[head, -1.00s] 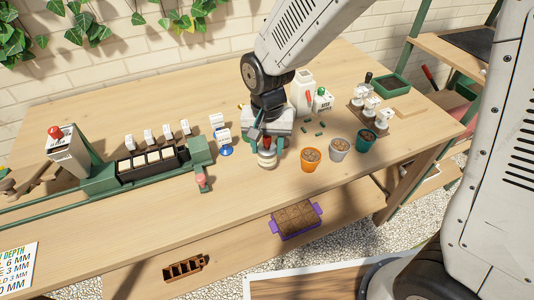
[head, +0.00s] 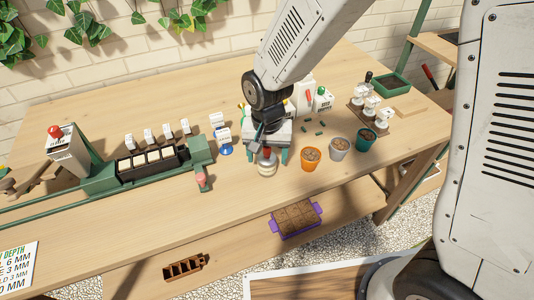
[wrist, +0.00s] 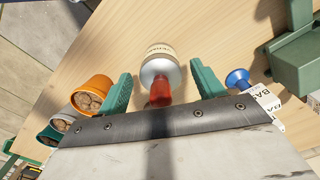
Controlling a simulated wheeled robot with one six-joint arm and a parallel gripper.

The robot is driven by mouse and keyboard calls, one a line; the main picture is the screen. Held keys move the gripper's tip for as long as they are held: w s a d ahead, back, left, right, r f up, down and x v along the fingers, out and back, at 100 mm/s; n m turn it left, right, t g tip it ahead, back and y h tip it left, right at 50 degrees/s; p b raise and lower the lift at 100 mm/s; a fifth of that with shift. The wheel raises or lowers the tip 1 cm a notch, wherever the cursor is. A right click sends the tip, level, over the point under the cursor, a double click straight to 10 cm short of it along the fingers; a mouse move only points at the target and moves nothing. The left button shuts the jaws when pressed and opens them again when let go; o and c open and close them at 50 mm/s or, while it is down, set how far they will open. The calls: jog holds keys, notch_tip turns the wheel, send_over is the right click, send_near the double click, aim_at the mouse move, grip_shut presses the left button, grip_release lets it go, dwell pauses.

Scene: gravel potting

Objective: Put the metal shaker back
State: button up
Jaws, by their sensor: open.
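A silver metal shaker (wrist: 160,72) with a red top and a pale lettered band is between my gripper's fingers in the wrist view. It also shows on the wooden table in the head view (head: 266,167), partly hidden by my gripper. My gripper (wrist: 162,84) is open, with one green finger on each side of the shaker and a gap showing on both sides. In the head view my gripper (head: 266,157) points down over the shaker. Any touch with the palm cannot be told.
An orange pot (head: 311,160), a white pot (head: 340,150) and a green pot (head: 366,139) stand to the right. The table front is clear.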

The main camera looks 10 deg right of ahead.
notch_tip(320, 180, up, 11)
jog(key=shift+r, duration=0.6)
jog(key=shift+d+r, duration=0.15)
jog(key=s+d+r+n, duration=0.1)
jog(key=s+d+r, duration=0.3)
jog(key=d, duration=0.3)
jog(key=s+d+r, duration=0.4)
jog(key=d, duration=0.2)
jog(key=s+d+r+n+t, duration=0.1)
jog(key=s+d+r, duration=0.1)
jog(key=s+d, duration=0.5)
jog(key=s, duration=0.4)
jog(key=shift+s+d, duration=0.25)
